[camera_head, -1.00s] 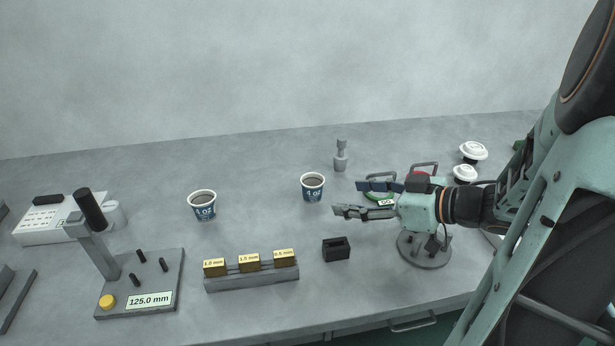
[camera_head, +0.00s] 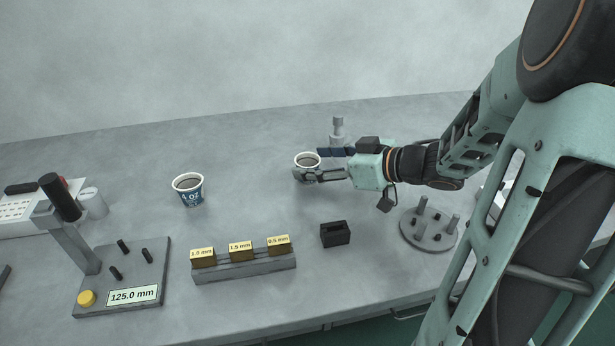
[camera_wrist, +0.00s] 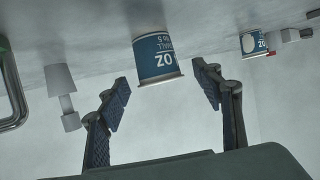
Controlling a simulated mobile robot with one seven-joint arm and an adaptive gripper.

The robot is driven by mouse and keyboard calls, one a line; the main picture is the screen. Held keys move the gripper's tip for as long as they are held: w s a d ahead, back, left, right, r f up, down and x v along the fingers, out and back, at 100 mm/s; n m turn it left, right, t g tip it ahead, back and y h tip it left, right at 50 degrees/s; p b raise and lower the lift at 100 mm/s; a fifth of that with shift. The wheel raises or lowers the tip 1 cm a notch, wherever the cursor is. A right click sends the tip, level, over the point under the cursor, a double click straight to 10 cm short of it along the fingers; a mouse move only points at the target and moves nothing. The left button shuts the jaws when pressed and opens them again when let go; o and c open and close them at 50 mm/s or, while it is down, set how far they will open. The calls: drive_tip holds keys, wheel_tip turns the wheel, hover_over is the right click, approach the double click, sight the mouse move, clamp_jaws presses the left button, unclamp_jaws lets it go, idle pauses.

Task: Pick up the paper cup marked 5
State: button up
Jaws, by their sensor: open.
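A blue paper cup with a white rim (camera_head: 305,158) stands upright on the bench near the middle in the head view. In the wrist view, which is upside down, this cup (camera_wrist: 157,58) shows between the fingertips; its small print appears to include a 5. My gripper (camera_head: 310,165) is open, with one finger in front of the cup and the other behind its right side. In the wrist view my gripper (camera_wrist: 163,80) has visible gaps on both sides of the cup. A second similar cup (camera_head: 189,190) stands to the left, also in the wrist view (camera_wrist: 252,42).
A grey stepped post (camera_head: 338,131) stands just behind my gripper. A black block (camera_head: 335,233), a rack (camera_head: 245,269) with yellow labelled blocks and a gauge stand (camera_head: 125,285) reading 125.0 mm are nearer. A round pegged base (camera_head: 428,236) is at right. Bench between the cups is clear.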

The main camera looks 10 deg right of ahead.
drive_tip(key=shift+b+x, duration=0.3)
drive_tip(key=shift+x, duration=0.95)
drive_tip(key=c, duration=0.9)
drive_tip(key=shift+r, duration=0.1)
